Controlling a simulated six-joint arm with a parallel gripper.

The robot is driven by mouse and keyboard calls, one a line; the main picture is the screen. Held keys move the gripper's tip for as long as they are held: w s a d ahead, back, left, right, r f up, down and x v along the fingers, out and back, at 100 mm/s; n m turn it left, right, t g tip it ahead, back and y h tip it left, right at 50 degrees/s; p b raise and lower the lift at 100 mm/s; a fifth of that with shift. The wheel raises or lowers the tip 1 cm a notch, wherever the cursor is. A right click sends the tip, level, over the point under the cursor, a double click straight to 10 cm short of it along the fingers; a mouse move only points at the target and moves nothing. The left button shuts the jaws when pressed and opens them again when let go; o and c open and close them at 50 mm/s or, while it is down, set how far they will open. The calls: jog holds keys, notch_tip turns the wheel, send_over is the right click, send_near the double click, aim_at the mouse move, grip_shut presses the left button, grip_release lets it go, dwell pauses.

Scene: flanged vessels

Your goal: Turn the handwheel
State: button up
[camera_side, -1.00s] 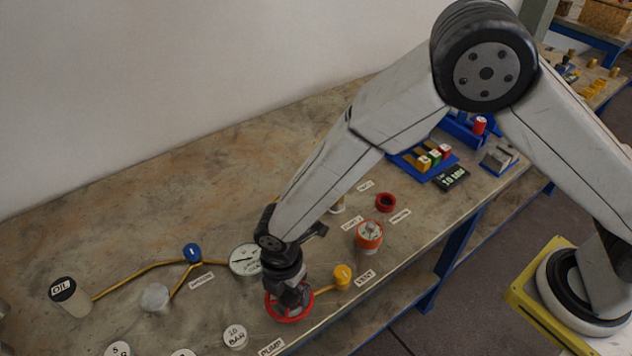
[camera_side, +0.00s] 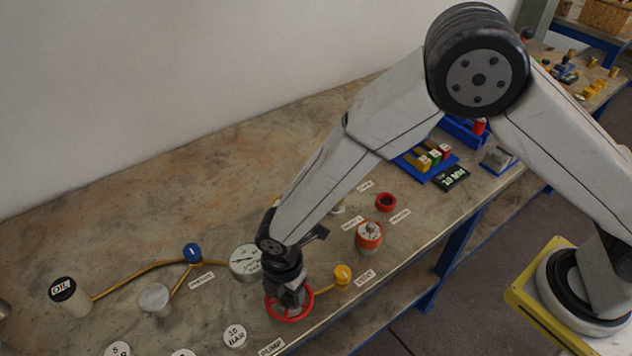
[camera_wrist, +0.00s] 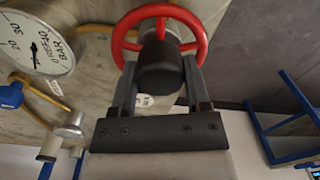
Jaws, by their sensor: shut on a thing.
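The red handwheel (camera_side: 289,317) sits near the front edge of the bench, by the PUMP label (camera_side: 271,347). In the wrist view the red rim and spokes of the handwheel (camera_wrist: 198,27) show at the top, beyond my fingers. My gripper (camera_side: 290,300) points down at the wheel from above. In the wrist view its two fingers (camera_wrist: 160,85) stand either side of a dark rounded hub and are shut on the handwheel. The exact contact of the fingertips is partly hidden.
A pressure gauge (camera_side: 246,262) stands just behind my gripper. A yellow vent knob (camera_side: 342,274) and an orange-red vessel (camera_side: 369,236) are to the right.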

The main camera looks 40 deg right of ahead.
jog(key=m, duration=0.5)
jog(key=shift+m, duration=0.3)
jog(key=m, duration=0.6)
dwell(0.4)
jog(key=o, duration=1.3)
jog(key=shift+r, duration=0.15)
jog(key=shift+w+d+r, duration=0.1)
jog(key=shift+r, duration=3.65)
